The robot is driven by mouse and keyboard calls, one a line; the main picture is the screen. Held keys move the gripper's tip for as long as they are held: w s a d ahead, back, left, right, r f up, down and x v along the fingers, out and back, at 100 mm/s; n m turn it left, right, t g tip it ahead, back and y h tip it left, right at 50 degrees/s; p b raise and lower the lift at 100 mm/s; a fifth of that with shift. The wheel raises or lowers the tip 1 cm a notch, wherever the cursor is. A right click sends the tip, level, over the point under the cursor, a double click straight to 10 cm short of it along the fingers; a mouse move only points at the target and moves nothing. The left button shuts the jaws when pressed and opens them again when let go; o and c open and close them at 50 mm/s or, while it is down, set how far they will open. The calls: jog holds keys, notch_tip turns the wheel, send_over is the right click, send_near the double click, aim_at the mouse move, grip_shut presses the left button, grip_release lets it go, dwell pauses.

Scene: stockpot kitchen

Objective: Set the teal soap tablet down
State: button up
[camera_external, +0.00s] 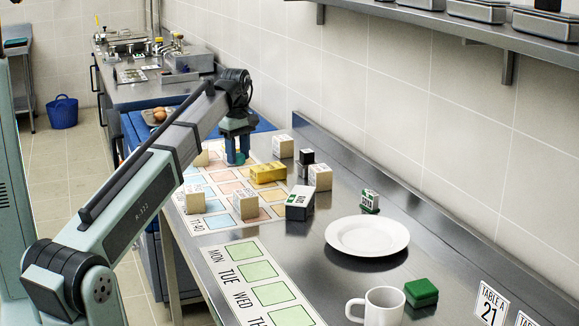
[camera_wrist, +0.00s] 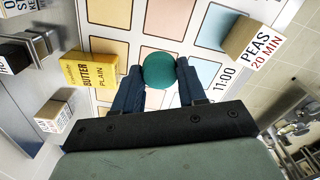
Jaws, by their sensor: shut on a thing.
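My gripper (camera_external: 237,160) is low over the printed mat with coloured squares (camera_external: 230,187), at its far part. In the wrist view, my gripper (camera_wrist: 159,76) is shut on the round teal soap tablet (camera_wrist: 160,69), with one finger on each side. The teal soap tablet also shows small between the fingers in the external view (camera_external: 239,157). I cannot tell whether its underside touches the mat. Pale squares (camera_wrist: 168,27) lie around it in the wrist view.
A yellow butter box (camera_external: 268,173) is close by. Several beige blocks (camera_external: 246,204), a dark box (camera_external: 300,203) and a peas block (camera_wrist: 243,40) stand around. A white plate (camera_external: 367,235), mug (camera_external: 383,306) and green block (camera_external: 421,292) are nearer the front right.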

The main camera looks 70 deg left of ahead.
jog(key=w+d+m, duration=0.3)
jog(key=w+d, duration=0.7)
jog(key=d, duration=0.3)
jog(key=m, duration=1.1)
send_over(394, 275)
jog(key=m, duration=0.3)
jog(key=shift+a, duration=0.1)
jog(key=shift+f, duration=4.85)
jog(key=shift+f, duration=0.15)
jog(key=o, duration=1)
